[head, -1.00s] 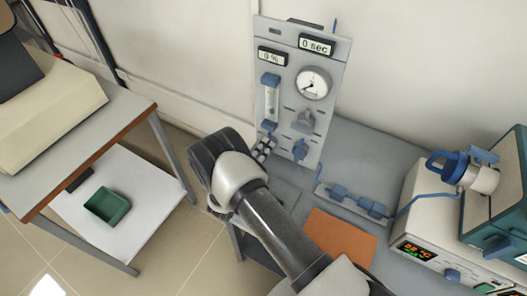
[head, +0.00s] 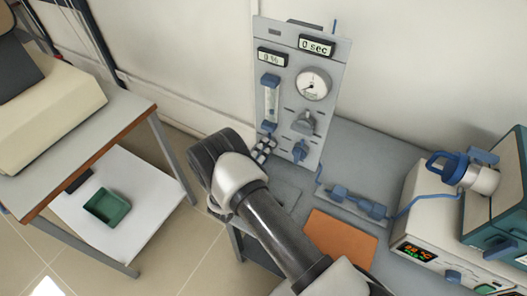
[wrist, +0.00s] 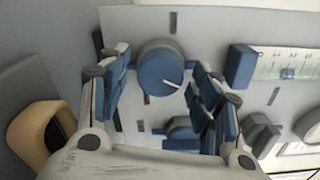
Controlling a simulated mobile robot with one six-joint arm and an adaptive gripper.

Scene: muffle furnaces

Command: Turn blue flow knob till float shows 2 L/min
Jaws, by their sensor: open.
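The round blue flow knob (wrist: 160,68) with a white pointer line shows in the wrist view, its line pointing right and slightly down. My gripper (wrist: 162,76) is open, with one finger on each side of the knob; contact cannot be told. In the head view my gripper (head: 263,149) is at the lower left of the grey panel (head: 335,75) and hides the knob. The flow tube (head: 271,101) stands above it. In the wrist view the tube's scale (wrist: 290,62) lies at right with a small blue float, too blurred to read.
A grey knob (head: 304,123) and another blue knob (head: 301,150) sit close to the right of my gripper. A round gauge (head: 313,85) and two displays are higher up. A blue hose (head: 405,207) runs to the furnace (head: 413,232). An orange mat (head: 340,238) lies on the bench.

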